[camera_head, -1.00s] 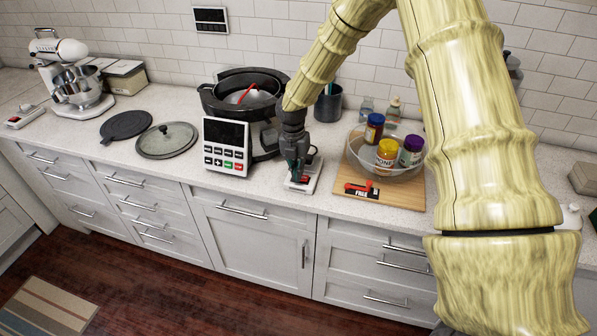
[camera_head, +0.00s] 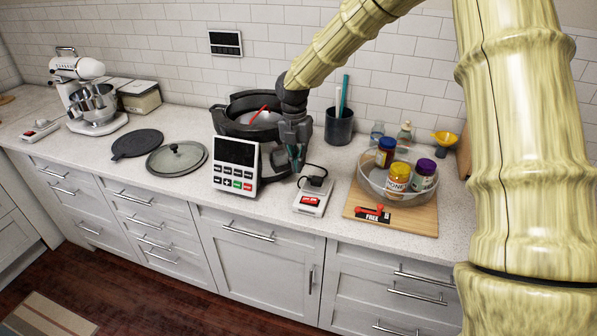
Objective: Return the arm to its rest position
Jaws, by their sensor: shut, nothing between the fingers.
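My arm crosses the right side of the head view and bends down to the counter in the middle. My gripper (camera_head: 296,165) is shut and empty. It points down above the counter, between the black cooker pot and a small white device with a red switch (camera_head: 311,199). It looks apart from the device. The dark pot (camera_head: 222,127) stands behind it, with a white panel of buttons (camera_head: 236,166) at its front left. Whether my gripper touches the pot is hard to tell from this angle.
A glass bowl with several jars (camera_head: 374,182) stands on a wooden board (camera_head: 419,219) to the right. A dark utensil holder (camera_head: 339,128) is behind. Two round lids (camera_head: 177,159) and a white stand mixer (camera_head: 90,97) are to the left. A tiled wall closes the back.

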